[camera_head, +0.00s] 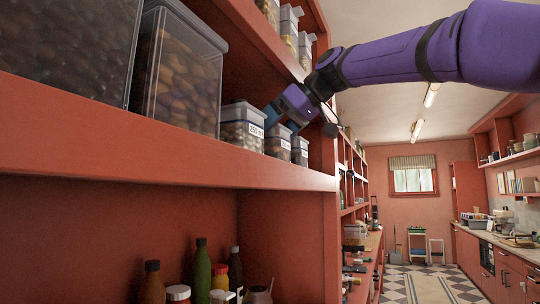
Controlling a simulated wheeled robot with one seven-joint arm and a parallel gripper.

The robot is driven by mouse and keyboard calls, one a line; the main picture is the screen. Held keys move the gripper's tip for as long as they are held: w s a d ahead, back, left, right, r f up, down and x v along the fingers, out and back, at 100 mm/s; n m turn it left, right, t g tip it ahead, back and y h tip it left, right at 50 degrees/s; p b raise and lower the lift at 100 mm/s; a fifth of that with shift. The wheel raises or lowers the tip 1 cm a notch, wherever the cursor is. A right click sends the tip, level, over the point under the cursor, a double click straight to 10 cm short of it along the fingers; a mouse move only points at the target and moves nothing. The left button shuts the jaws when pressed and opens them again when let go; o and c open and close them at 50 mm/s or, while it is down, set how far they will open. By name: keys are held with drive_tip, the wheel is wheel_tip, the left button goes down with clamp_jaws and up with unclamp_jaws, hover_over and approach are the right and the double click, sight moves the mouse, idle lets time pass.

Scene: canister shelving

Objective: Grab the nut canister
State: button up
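My gripper (279,121) reaches in from the right to the small canisters on the upper red shelf. Its two blue fingers show apart, pointing down and left, so it looks open. A small clear canister with a white lid and label (242,131) stands just left of the fingers. A second small labelled canister (277,146) is below and between the fingertips; I cannot tell whether they touch it. A third small canister (300,156) stands to the right. Large clear canisters of brown nut-like contents (180,85) (75,45) stand at the left. Which one is the nut canister is unclear.
More canisters (290,28) stand on the shelf above. Bottles (202,270) stand below. The checkered floor (430,285) at right is largely open.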

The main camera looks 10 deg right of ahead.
drive_tip(key=shift+x, duration=1.05)
drive_tip(key=c, duration=0.9)
drive_tip(key=shift+r, duration=0.1)
